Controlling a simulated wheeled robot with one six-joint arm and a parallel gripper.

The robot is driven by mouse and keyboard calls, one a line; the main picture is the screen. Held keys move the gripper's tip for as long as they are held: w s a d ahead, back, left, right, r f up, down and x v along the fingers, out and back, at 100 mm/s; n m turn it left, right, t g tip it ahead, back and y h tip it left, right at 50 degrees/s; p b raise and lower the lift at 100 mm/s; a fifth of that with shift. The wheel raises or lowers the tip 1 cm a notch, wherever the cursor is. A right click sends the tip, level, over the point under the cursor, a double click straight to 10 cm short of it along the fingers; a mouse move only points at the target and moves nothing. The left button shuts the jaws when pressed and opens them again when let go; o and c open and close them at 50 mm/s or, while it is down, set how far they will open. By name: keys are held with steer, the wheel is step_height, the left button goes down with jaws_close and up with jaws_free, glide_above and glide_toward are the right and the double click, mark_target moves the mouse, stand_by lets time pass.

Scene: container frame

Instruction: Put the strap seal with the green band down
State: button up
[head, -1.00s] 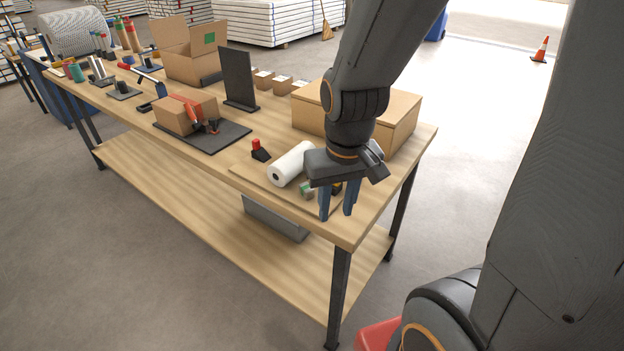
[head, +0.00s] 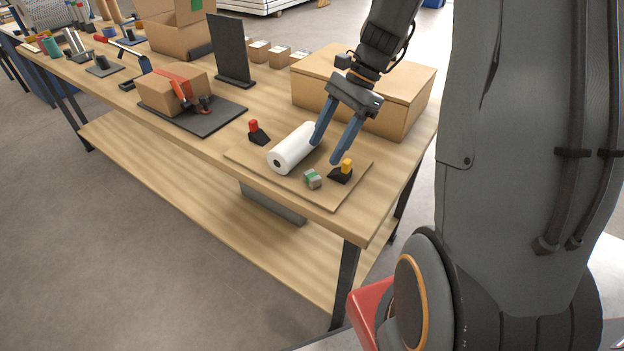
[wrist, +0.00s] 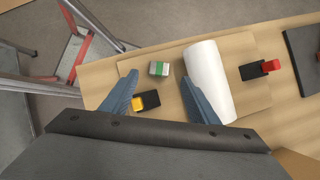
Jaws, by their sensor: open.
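The strap seal with the green band (head: 312,179) is a small grey block with a green stripe. It rests on the thin board (head: 265,171) near the front right of the workbench, and it also shows in the wrist view (wrist: 159,69). My gripper (head: 324,151) is open and empty above the board, behind the seal and apart from it. In the wrist view my two blue fingers (wrist: 170,91) are spread wide, with the seal beyond their tips. Nothing hides the seal.
A white roll (head: 294,148) lies left of the seal. A black holder with a yellow top (head: 341,172) stands just right of it. A large closed carton (head: 362,92) is behind my gripper.

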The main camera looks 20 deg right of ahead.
mark_target(312, 176)
steer(key=p+x, duration=0.2)
steer(key=x, duration=0.5)
steer(key=shift+s+f, duration=0.1)
steer(key=c, duration=1.2)
steer(key=shift+d, duration=0.1)
steer(key=shift+r+b, duration=0.35)
steer(key=shift+b, duration=0.05)
step_height(312, 176, up, 6)
steer(key=shift+s+d+r+b, duration=0.15)
steer(key=shift+r+b, duration=0.1)
steer(key=shift+b, duration=0.5)
steer(key=s+d+b, duration=0.1)
steer(key=s+d, duration=0.2)
steer(key=s, duration=0.2)
steer(key=s+d+b, duration=0.1)
steer(key=s+d, duration=0.3)
steer(key=s, duration=0.1)
steer(key=s+d+b, duration=0.1)
steer(key=s+d, duration=0.3)
steer(key=s, duration=0.1)
steer(key=shift+s+d+f, duration=0.1)
steer(key=shift+s+d, duration=0.05)
steer(key=shift+s, duration=0.25)
steer(key=shift+d, duration=0.1)
